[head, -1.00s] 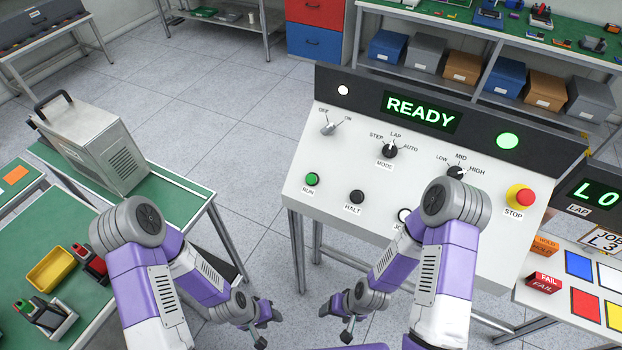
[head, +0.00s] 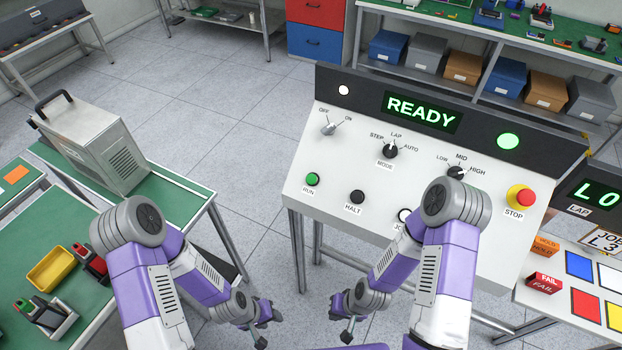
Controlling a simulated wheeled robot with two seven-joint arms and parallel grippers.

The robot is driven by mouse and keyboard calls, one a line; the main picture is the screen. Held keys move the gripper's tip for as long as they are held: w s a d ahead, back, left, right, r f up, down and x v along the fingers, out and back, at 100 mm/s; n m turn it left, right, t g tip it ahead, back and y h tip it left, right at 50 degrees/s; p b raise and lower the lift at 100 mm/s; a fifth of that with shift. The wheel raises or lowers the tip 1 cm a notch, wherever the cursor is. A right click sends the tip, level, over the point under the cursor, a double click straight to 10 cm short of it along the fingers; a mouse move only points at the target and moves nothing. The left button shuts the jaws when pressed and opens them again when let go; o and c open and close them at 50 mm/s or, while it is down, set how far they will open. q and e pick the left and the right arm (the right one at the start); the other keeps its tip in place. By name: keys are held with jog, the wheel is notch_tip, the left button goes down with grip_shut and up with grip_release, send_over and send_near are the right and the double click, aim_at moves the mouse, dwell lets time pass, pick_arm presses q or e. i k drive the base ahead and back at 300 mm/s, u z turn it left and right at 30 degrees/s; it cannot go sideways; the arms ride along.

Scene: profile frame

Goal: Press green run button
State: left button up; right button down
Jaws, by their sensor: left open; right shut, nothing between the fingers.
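The green RUN button (head: 312,179) is at the left of the white sloped control panel (head: 330,212). The dark HALT button (head: 357,197) is to its right, and a white button labelled JO… is partly hidden by my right arm. The display (head: 420,112) reads READY, and a round green lamp is lit beside it. My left gripper (head: 266,326) is open and empty, low and to the left of the panel. My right gripper (head: 340,324) is shut and empty, below the panel's front edge. Both are apart from the RUN button.
The red STOP button (head: 521,196) is at the panel's right end. The MODE knob (head: 389,151) and the OFF/ON knob (head: 328,128) stand up from the panel. A grey machine (head: 95,145) is on the left bench. Open floor lies between the bench and the panel.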

aim_at(311, 179)
jog(key=k, duration=0.5)
jog(key=u, duration=0.8)
jog(key=i, duration=0.75)
jog(key=z, duration=1.25)
